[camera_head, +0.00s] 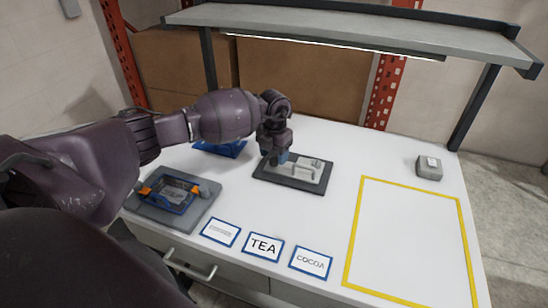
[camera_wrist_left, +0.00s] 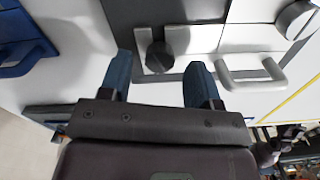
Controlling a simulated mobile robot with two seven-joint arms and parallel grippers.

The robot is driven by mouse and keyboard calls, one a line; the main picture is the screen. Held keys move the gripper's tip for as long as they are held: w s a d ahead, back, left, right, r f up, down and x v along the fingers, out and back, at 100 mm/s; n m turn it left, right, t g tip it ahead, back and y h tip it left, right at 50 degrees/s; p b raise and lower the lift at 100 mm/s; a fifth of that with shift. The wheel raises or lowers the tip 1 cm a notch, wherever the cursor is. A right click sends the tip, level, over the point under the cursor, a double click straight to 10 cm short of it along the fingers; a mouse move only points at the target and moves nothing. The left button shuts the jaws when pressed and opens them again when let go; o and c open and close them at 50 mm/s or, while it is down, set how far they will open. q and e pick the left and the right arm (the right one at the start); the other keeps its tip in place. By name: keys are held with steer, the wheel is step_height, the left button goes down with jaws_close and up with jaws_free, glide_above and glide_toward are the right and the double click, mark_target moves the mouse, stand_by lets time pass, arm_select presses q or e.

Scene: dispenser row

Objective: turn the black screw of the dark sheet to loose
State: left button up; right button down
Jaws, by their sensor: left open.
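The dark sheet (camera_head: 290,182) lies on the white table under my left gripper and carries a light grey plate with a handle (camera_head: 302,172). The black screw (camera_wrist_left: 160,56) shows in the left wrist view as a dark round knob on the light plate. My left gripper (camera_head: 276,158) is open and points down at the sheet. In the left wrist view its two blue fingertips appear on either side of the screw, apart from it. In the head view the gripper hides the screw. My right gripper is not in view.
A grey board with a blue frame and orange clips (camera_head: 150,208) lies at left. A blue object (camera_head: 228,150) is partly behind my arm. TEA (camera_head: 264,246) and COCOA (camera_head: 311,263) cards lie in front. A grey box (camera_head: 429,172) stands at right. The yellow-outlined area is empty.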

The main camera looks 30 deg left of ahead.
mark_target(274, 160)
arm_select(q)
step_height(274, 160, up, 9)
steer(key=shift+r, duration=0.15)
stand_by(0.4)
